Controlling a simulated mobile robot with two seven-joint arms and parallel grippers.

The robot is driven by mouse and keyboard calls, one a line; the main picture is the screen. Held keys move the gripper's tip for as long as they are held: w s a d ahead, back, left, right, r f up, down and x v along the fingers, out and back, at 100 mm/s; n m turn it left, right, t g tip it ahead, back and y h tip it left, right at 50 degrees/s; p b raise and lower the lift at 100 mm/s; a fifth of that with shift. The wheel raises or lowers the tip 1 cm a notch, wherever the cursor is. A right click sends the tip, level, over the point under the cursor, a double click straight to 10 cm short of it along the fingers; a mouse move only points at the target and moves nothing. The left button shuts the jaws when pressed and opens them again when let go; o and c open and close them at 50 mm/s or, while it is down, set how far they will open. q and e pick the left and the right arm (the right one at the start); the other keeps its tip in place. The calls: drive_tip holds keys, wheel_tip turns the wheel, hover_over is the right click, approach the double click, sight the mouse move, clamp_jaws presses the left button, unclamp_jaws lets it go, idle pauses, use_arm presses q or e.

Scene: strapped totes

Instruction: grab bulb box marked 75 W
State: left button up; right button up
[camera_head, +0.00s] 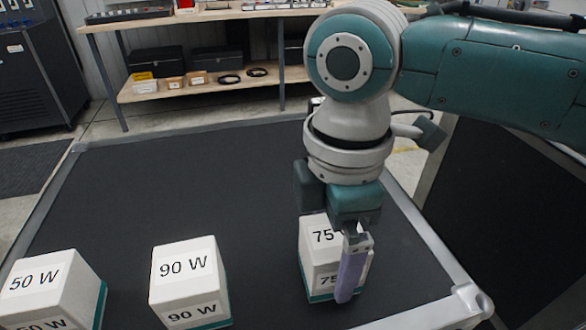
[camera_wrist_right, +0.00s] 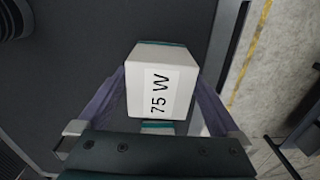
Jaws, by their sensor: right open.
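The white bulb box marked 75 W (camera_head: 316,262) stands upright on the dark table top, with a teal band at its base. It also shows in the right wrist view (camera_wrist_right: 160,85), between the two fingers. My right gripper (camera_head: 350,275) is over the box, pointing down, partly covering its label. Its purple fingers (camera_wrist_right: 157,105) are open, one on each side of the box, with a visible gap at least near the tips. Whether either finger touches the box is not clear. My left gripper is not in view.
A white box marked 90 W (camera_head: 188,280) and one marked 50 W (camera_head: 50,290) stand to the left. The dark table (camera_head: 190,180) has a raised grey rim and is clear behind the boxes. A wooden shelf (camera_head: 200,85) stands beyond it.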

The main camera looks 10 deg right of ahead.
drive_tip(key=shift+d+f, duration=0.1)
drive_tip(key=shift+f, duration=1.45)
drive_tip(key=shift+r, duration=0.1)
drive_tip(key=c, duration=1.3)
